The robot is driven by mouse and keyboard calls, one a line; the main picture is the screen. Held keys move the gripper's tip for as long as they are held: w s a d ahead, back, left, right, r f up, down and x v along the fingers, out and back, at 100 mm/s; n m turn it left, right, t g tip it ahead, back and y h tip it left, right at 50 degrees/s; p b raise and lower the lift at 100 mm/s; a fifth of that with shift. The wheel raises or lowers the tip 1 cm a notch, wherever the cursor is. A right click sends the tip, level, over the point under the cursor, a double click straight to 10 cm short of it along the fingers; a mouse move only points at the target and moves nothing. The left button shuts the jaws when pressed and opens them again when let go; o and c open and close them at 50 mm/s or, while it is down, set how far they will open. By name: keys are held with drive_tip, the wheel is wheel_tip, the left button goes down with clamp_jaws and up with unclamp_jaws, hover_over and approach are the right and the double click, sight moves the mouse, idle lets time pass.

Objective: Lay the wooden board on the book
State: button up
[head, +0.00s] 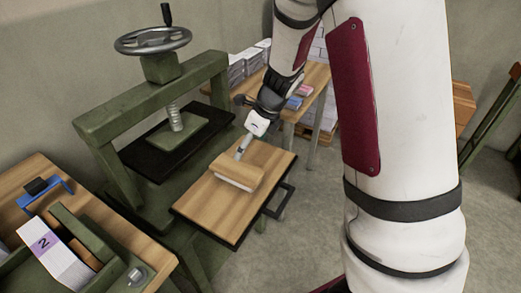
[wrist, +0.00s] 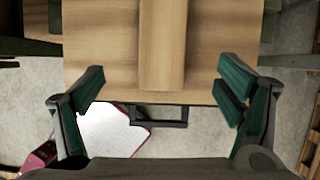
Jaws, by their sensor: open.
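A wood-grained board (head: 240,170) lies flat near the middle of the press's wooden bed (head: 210,201). A pale layer (head: 234,184) shows under its near edge and looks like the book's page edges; the rest of the book is hidden. In the wrist view the wooden board (wrist: 162,45) runs from the top edge down the middle. My gripper (head: 240,153) is above the board, seen edge-on in the head view. In the wrist view my gripper (wrist: 161,88) is open, its green-padded fingers wide apart on either side of the board's near end, holding nothing.
The green press with its handwheel (head: 153,40) and screw stands left of the bed. A dark handle (head: 281,203) sticks out from the bed's right edge. A back table holds paper stacks.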

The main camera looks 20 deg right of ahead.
drive_tip(key=s+a+r+n, duration=0.3)
drive_tip(key=s+r+n, duration=0.4)
drive_tip(key=r+n, duration=0.1)
drive_tip(key=s+a+r+n, duration=0.2)
drive_tip(key=s+r+n, duration=0.4)
drive_tip(key=r+n, duration=0.15)
drive_tip(key=s+d+r+n+h, duration=0.1)
drive_tip(key=s+r+n, duration=0.1)
drive_tip(key=s+n, duration=0.4)
drive_tip(key=s+d+r+n+t+h, duration=0.1)
drive_tip(key=s+d+r+n+h, duration=0.1)
drive_tip(key=s+n, duration=0.5)
drive_tip(key=shift+s, duration=1.15)
